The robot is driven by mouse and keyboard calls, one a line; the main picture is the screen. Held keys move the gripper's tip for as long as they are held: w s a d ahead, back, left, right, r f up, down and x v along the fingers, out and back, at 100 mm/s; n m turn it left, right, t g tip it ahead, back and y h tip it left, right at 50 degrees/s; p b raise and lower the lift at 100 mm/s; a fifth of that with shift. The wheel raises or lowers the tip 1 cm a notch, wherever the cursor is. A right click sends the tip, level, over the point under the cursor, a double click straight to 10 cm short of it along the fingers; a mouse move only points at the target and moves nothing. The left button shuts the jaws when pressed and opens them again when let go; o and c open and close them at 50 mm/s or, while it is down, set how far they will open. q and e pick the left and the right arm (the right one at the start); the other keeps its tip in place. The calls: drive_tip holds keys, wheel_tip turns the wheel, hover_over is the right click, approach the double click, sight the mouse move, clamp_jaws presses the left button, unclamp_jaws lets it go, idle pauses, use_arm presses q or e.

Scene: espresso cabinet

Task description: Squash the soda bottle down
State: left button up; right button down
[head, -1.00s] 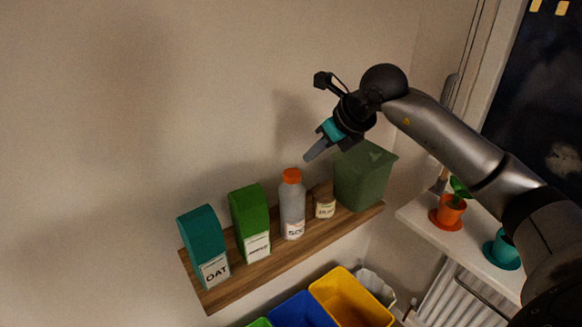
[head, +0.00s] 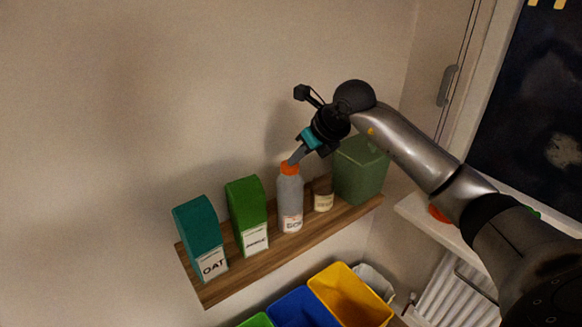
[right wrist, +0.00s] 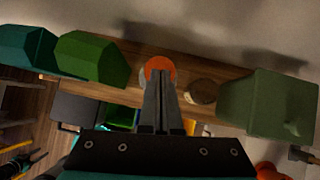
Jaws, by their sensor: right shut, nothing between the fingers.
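The soda bottle (head: 290,203) is grey with an orange cap (head: 289,168) and stands upright on the wooden shelf. Its label is partly readable. My right gripper (head: 292,160) is shut and empty, with its fingertips at the cap, pointing down from the upper right. In the right wrist view the closed fingers (right wrist: 160,82) overlap the lower part of the orange cap (right wrist: 160,66). I cannot tell for certain whether they touch it. The bottle looks full height.
On the wooden shelf (head: 230,284) stand a teal OAT carton (head: 200,235), a green carton (head: 246,208), a small brown jar (head: 323,196) and a green bin (head: 360,170). Blue (head: 300,308) and yellow (head: 348,296) bins stand below. A windowsill (head: 425,218) is at right.

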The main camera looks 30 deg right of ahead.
sight(300, 193)
drive_tip(key=shift+f, duration=0.15)
wheel_tip(300, 193, down, 9)
drive_tip(key=b, duration=0.7)
drive_tip(key=shift+r, duration=0.35)
drive_tip(key=shift+s+d+r, duration=0.2)
drive_tip(key=shift+s+r, duration=0.1)
drive_tip(key=shift+s, duration=0.45)
drive_tip(key=shift+s+d+r, duration=0.15)
drive_tip(key=shift+s+r, duration=0.1)
drive_tip(key=shift+s, duration=0.5)
drive_tip(key=shift+r, duration=0.15)
drive_tip(key=shift+s+r, duration=0.15)
drive_tip(key=shift+r, duration=0.05)
drive_tip(key=b+v, duration=0.4)
drive_tip(key=v, duration=1)
drive_tip(key=shift+s+r, duration=0.15)
drive_tip(key=shift+s, duration=0.05)
